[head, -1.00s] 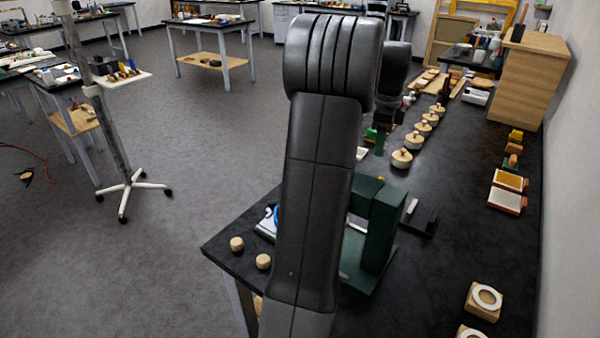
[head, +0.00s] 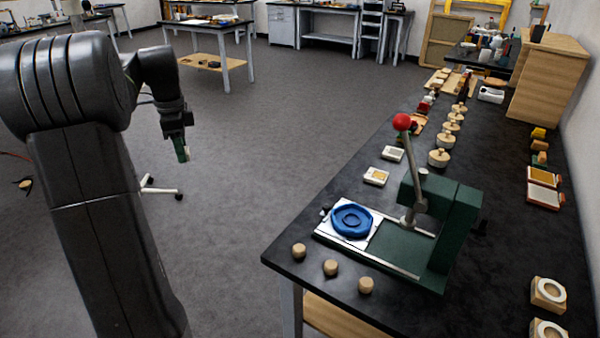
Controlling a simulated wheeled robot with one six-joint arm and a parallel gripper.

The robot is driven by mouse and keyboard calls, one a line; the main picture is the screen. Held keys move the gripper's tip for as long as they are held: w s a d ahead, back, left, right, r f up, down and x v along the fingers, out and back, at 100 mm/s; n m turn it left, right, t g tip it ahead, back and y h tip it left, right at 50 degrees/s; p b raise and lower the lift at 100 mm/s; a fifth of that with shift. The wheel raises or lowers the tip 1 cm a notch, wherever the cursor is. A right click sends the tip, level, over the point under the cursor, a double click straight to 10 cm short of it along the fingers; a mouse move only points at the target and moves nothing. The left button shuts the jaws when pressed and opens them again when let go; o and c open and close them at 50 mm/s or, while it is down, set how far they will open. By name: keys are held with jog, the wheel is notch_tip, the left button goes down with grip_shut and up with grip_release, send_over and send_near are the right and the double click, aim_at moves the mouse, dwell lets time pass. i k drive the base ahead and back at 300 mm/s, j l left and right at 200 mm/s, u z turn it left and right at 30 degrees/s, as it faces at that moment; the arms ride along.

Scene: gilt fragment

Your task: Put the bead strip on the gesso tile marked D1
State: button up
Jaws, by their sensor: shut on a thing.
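My gripper (head: 183,153) is at the left, hanging over the open floor, well away from the table. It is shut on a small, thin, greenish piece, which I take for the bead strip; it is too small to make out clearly. Two small white tiles lie on the dark table beyond the green press: a nearer tile (head: 381,181) with a yellowish patch and a farther tile (head: 392,153) with a paler centre. I cannot read any mark such as D1 on either one.
A green press (head: 455,225) with a red-knobbed lever (head: 402,122) stands on the dark table (head: 490,290). A blue round mould (head: 352,220) sits on its white plate. Round wooden knobs (head: 331,267) line the front left edge.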

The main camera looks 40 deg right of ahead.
aim_at(377, 174)
jog(key=i+j+z, duration=0.3)
jog(key=i+j, duration=0.8)
jog(key=i, duration=0.15)
jog(key=i+l+z, duration=0.1)
jog(key=i+z, duration=0.15)
jog(key=z, duration=0.15)
jog(key=i+z, duration=0.25)
jog(key=z, duration=0.15)
jog(key=i+z, duration=0.25)
jog(key=z, duration=0.15)
jog(key=i+j+z, duration=0.1)
jog(key=i+z, duration=0.15)
jog(key=z, duration=0.15)
jog(key=i+l+z, duration=0.25)
jog(key=z, duration=0.2)
jog(key=i+l+z, duration=0.15)
jog(key=i+z, duration=0.75)
jog(key=i+l, duration=0.1)
